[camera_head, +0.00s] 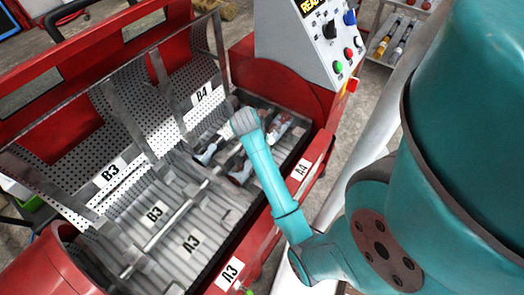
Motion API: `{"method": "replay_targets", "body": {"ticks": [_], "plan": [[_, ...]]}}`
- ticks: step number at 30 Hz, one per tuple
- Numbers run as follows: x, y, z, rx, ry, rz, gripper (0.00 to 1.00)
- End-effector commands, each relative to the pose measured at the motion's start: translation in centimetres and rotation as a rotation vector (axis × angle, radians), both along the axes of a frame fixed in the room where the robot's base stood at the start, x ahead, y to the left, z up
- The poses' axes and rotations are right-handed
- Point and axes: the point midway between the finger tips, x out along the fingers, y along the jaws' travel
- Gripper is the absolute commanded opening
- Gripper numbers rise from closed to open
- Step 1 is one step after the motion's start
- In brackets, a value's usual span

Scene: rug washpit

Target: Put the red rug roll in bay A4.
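Bay A4 is marked by its white label (301,169) on the red front rail of the machine. My teal arm crosses in front of this bay and hides part of it. Behind the arm, a reddish-brown and pale piece (279,128) lies in the dark trough. Another dark piece with a reddish end (240,173) shows left of the arm. I cannot tell whether either is the red rug roll. My gripper (208,147) points left from the wrist, low over the trough below the B4 label. Its fingers are small and unclear, and so is any grasp.
The grey ribbed bed (190,243) with labels A3 and B3 is bare at left. A perforated metal back panel (135,105) rises behind it. A control box (310,35) with buttons stands at the far end. A shelf with bottles (392,35) is at upper right.

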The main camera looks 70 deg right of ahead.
Motion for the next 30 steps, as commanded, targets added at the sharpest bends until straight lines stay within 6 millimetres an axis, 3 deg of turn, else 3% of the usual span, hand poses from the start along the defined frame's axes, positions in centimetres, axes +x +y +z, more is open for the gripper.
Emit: {"method": "replay_targets", "body": {"ticks": [9,18,19,21,30], "plan": [[0.0,0.0,-3.3,0.0,0.001,0.0,0.0],[0.0,0.0,-3.5,-0.001,0.0,0.0,0.0],[0.0,0.0,-3.6,0.001,0.001,0.0,0.63],[0.0,0.0,-3.6,0.001,0.001,0.0,0.81],[0.0,0.0,-3.6,0.001,0.001,0.0,0.84]]}}
